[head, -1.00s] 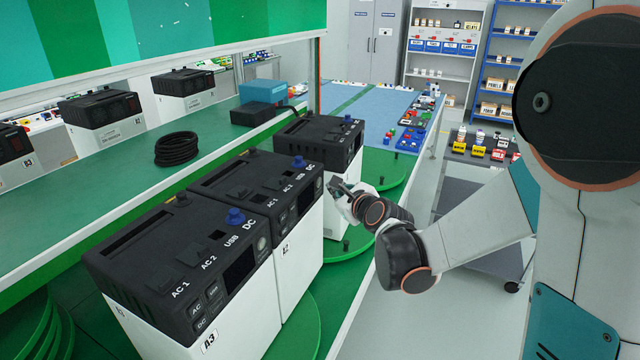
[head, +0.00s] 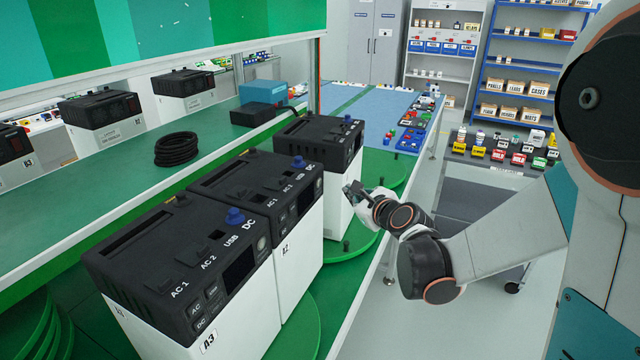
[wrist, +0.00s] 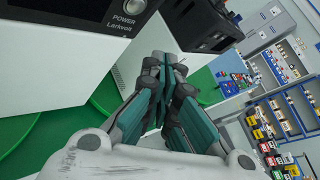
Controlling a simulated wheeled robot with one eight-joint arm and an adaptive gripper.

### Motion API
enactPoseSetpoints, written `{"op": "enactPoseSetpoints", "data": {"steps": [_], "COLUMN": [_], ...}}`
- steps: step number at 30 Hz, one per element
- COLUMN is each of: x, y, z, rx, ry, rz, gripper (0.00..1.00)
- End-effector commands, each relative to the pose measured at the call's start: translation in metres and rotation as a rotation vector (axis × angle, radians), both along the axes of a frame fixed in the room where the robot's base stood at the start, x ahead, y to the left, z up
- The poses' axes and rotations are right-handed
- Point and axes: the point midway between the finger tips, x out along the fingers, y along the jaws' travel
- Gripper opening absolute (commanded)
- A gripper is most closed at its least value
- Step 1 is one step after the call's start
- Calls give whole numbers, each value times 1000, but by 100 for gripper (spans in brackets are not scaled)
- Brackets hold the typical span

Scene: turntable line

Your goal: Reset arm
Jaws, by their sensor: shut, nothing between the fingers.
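My gripper (head: 350,189) is shut and empty. In the head view it is beside the row of power stations, in front of the far one. In the wrist view my gripper (wrist: 163,62) shows its closed teal and grey fingers close together, between a white-bodied unit on the left and a dark unit at the top. My arm comes in from the right side of the head view.
The near power station (head: 205,265), the middle one (head: 262,190) and the far one (head: 322,140) stand on green turntables. A black cable coil (head: 177,149) lies on the green shelf. A cart with coloured bins (head: 500,152) stands behind my arm. Floor is clear at lower right.

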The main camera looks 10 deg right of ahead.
Motion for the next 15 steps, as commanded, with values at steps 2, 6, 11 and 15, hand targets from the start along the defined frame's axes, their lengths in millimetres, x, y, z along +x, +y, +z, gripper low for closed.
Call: {"op": "enactPoseSetpoints", "data": {"steps": [2,6,11,15], "x": [0,-1,-16,-46], "y": [0,1,9,23], "z": [0,1,8,18], "rx": [0,-9,-150,-420], "ry": [0,0,9,21], "rz": [0,4,66,195], "gripper": [0,0,0,0]}}
